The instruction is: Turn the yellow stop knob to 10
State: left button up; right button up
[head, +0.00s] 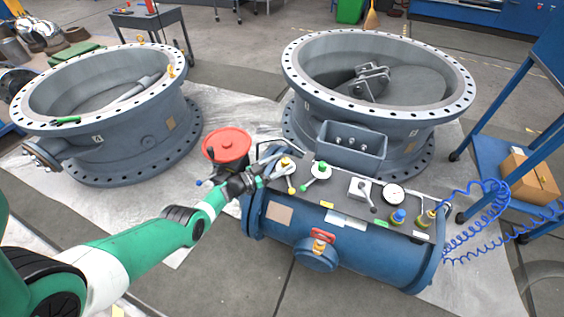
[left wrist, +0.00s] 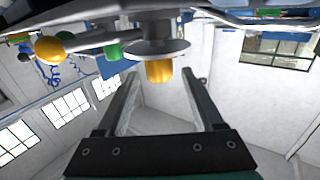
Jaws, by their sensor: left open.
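The yellow stop knob (head: 285,162) sits on a pale round dial at the left end of the panel on the blue cylinder. In the left wrist view the knob (left wrist: 160,71) is an orange-yellow stub under a grey disc, seen between the fingertips with a gap on both sides. My left gripper (head: 272,160) is open and empty, beside the knob at the panel's left end; its fingers (left wrist: 160,82) are spread wide. A lever with a yellow ball end (left wrist: 49,49) extends from near the disc. The scale numbers are too small to read. My right gripper is not visible.
The panel also holds a green knob (head: 321,168), a grey box with a lever (head: 361,188), a gauge (head: 393,194) and a blue knob (head: 398,216). A red round cap (head: 227,145) stands left of the gripper. Large valve rings (head: 375,115) stand behind.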

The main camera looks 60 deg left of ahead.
pick_arm(q)
jog(key=s+d+p, duration=0.1)
jog(key=s+p, duration=0.4)
jog(key=s, duration=0.6)
jog(key=shift+d, duration=0.35)
